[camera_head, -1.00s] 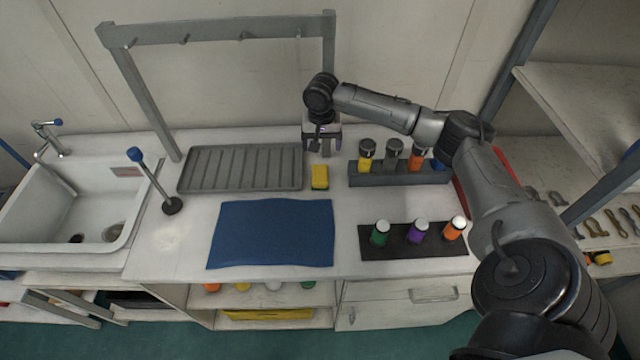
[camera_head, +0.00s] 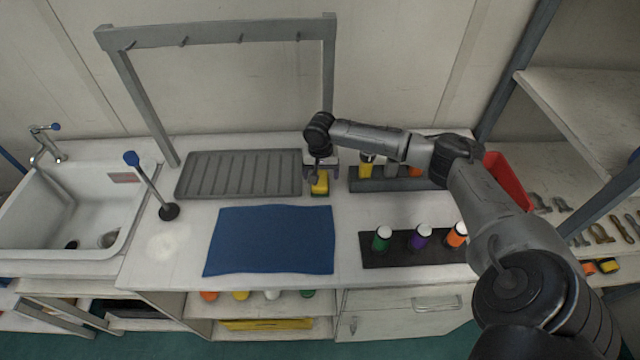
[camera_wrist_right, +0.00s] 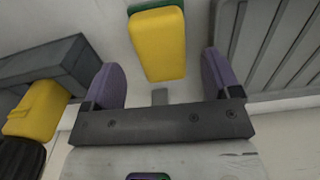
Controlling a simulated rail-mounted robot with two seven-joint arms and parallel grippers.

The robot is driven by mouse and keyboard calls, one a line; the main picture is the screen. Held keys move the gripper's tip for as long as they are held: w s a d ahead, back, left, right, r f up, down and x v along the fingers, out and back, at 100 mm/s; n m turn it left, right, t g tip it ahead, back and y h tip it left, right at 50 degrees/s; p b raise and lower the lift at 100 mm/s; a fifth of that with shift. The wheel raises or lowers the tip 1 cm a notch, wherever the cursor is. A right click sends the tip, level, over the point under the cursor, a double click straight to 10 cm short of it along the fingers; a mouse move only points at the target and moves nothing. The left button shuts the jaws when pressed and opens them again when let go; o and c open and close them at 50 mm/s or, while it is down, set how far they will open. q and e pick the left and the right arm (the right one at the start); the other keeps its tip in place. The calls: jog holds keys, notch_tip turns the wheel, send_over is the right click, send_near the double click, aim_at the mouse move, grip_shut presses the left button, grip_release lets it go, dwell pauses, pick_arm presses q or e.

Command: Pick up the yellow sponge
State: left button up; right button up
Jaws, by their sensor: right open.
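The yellow sponge (camera_head: 320,187) lies on the white counter between the grey drying tray and the grey bottle rack. My right gripper (camera_head: 320,172) is right above and behind it and hides its far part. In the right wrist view the yellow sponge (camera_wrist_right: 158,44) has a green layer along its far edge. There it lies ahead of and roughly between the two purple fingers of my right gripper (camera_wrist_right: 166,85), which are open and empty. I cannot see contact between fingers and sponge. My left gripper is in neither view.
The grey ribbed tray (camera_head: 240,193) lies left of the sponge, and the bottle rack (camera_head: 400,184) stands close on its right. A blue mat (camera_head: 270,240) is in front. A dark holder (camera_head: 415,251) with three bottles stands at front right. A sink is at far left.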

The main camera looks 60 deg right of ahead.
aim_at(320, 180)
notch_tip(320, 180, down, 3)
jog(key=shift+a+f, duration=0.1)
jog(key=shift+f, duration=0.05)
jog(key=shift+c, duration=0.4)
jog(key=shift+c, duration=0.7)
jog(key=c, duration=0.8)
jog(key=shift+r, duration=0.2)
notch_tip(320, 180, up, 4)
jog(key=shift+f+p, duration=0.15)
jog(key=shift+p, duration=0.15)
jog(key=s+a+r+p, duration=0.2)
jog(key=s+a+r, duration=0.2)
jog(key=s+r, duration=0.3)
jog(key=shift+s+a, duration=0.15)
jog(key=shift+s, duration=1.7)
